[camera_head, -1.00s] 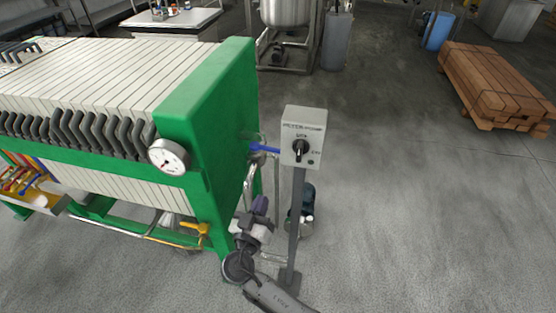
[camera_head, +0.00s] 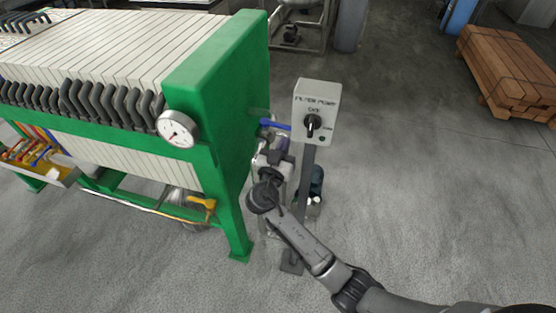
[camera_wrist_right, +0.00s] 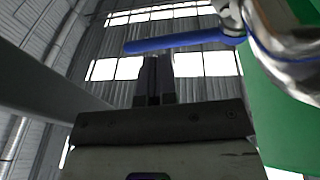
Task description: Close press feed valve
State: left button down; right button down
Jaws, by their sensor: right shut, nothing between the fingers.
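The press feed valve's blue lever (camera_head: 275,124) sticks out to the right from the green end of the filter press, just left of the pump switch box. My right gripper (camera_head: 281,143) is just below the lever, shut and empty. In the right wrist view the blue lever (camera_wrist_right: 185,41) lies across the picture beyond the shut fingers (camera_wrist_right: 155,72), which point up toward it. A small gap seems to show between fingertips and lever; contact cannot be told surely. The valve body is mostly hidden in the head view. My left gripper is not in view.
The grey filter pump switch box (camera_head: 315,112) stands on a post (camera_head: 302,190) close right of my right gripper. The green press frame (camera_head: 222,100) with a gauge (camera_head: 177,129) is close on the left. Wooden beams (camera_head: 508,75) lie far right. Open floor lies between.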

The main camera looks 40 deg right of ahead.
aim_at(286, 127)
jog(key=shift+x, duration=1.35)
jog(key=shift+w+d+f+b, duration=0.1)
jog(key=shift+w+d+b, duration=0.1)
jog(key=shift+d+b, duration=0.7)
jog(key=shift+a, duration=0.2)
